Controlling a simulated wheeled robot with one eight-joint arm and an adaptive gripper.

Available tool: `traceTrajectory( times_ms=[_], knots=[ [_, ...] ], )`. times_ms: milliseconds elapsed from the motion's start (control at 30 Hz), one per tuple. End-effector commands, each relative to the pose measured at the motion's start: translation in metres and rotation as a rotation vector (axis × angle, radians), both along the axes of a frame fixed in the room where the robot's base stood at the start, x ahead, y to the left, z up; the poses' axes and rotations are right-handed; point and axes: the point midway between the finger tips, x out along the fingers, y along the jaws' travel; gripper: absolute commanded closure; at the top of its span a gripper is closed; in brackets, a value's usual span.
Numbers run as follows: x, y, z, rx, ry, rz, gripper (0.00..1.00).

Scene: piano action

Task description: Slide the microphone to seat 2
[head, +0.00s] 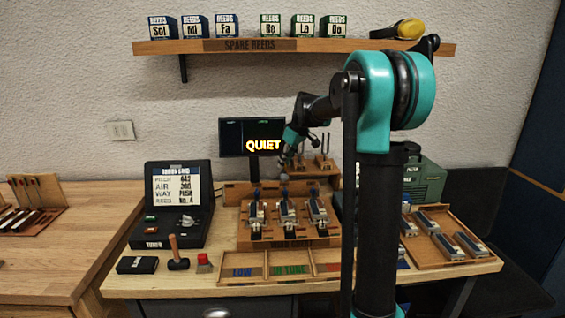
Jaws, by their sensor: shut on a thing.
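My gripper (286,165) is small and dark in the head view, reaching down behind the middle of the wooden rack (290,243). It is shut on what looks like the microphone (284,177), a small greyish head just under the fingers, above and behind the middle seat. Three seats stand in a row on the rack, each with a metal reed block: the left seat (256,217), the middle seat (287,215) and the right seat (318,213). Seat numbers are too small to read. The microphone's lower part and the exact grip are hard to make out.
A screen (251,138) reading QUIET stands behind the rack. A black tuner case (180,205) is at left. A sorting tray (270,268) lies in front, a tray of several reed blocks (450,240) at right. My arm hides part of the right side.

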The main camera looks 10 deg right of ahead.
Motion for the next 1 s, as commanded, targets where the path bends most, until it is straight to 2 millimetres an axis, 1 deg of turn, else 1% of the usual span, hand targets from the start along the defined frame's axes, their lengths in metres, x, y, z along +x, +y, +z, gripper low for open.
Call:
traceTrajectory(
  times_ms=[133,167,300,567,667,767,867,1000],
  knots=[
    [0.000,0.000,0.000,0.000,0.000,0.000,1.00],
    [0.000,0.000,0.000,0.000,0.000,0.000,0.77],
    [0.000,0.000,0.000,0.000,0.000,0.000,0.59],
    [0.000,0.000,0.000,0.000,0.000,0.000,0.59],
    [-0.001,-0.001,0.004,0.000,0.000,-0.001,0.59],
    [-0.004,-0.004,0.013,0.000,0.000,-0.001,0.59],
    [-0.009,-0.008,0.029,0.000,0.000,-0.002,0.59],
    [-0.017,-0.016,0.056,-0.001,0.000,-0.001,0.59]
  ],
)
